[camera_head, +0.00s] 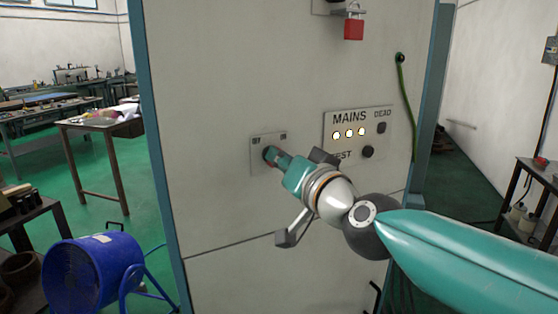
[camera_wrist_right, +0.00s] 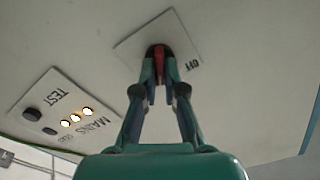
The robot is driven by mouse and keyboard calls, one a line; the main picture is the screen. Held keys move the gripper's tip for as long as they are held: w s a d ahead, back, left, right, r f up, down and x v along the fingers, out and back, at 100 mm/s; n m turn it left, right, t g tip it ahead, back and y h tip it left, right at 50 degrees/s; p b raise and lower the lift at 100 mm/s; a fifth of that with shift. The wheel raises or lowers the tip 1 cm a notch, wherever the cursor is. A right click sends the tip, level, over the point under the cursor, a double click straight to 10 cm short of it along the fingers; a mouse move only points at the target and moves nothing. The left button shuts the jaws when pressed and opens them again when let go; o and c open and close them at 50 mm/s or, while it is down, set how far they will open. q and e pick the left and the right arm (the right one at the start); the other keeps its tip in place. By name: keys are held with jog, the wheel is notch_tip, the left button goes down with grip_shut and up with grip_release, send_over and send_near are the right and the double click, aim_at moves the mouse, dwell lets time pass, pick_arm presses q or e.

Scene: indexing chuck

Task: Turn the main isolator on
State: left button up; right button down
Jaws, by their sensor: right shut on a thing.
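The main isolator's square plate (camera_head: 257,141) is on the front of the pale cabinet, left of the MAINS panel. It also shows in the right wrist view (camera_wrist_right: 180,38), with an OFF label at one edge. Its red handle (camera_wrist_right: 159,66) stands between my right gripper's fingertips (camera_wrist_right: 160,75). My right gripper (camera_head: 272,156) is shut on that handle. In the head view the gripper hides the handle and part of the plate. My left gripper is not in view.
The MAINS panel (camera_head: 358,120) has three lit lamps, a DEAD label and a TEST knob (camera_head: 367,152). A red padlock (camera_head: 353,28) hangs above. A green cable (camera_head: 405,90) runs down the cabinet's right side. A blue drum fan (camera_head: 93,270) stands at lower left.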

jog(key=c, duration=1.3)
grip_release()
jog(key=shift+d, duration=0.1)
jog(key=shift+o, duration=0.2)
jog(key=shift+s, duration=0.1)
jog(key=v, duration=1.1)
jog(key=shift+s+d, duration=0.2)
jog(key=shift+s, duration=0.1)
jog(key=shift+f, duration=0.1)
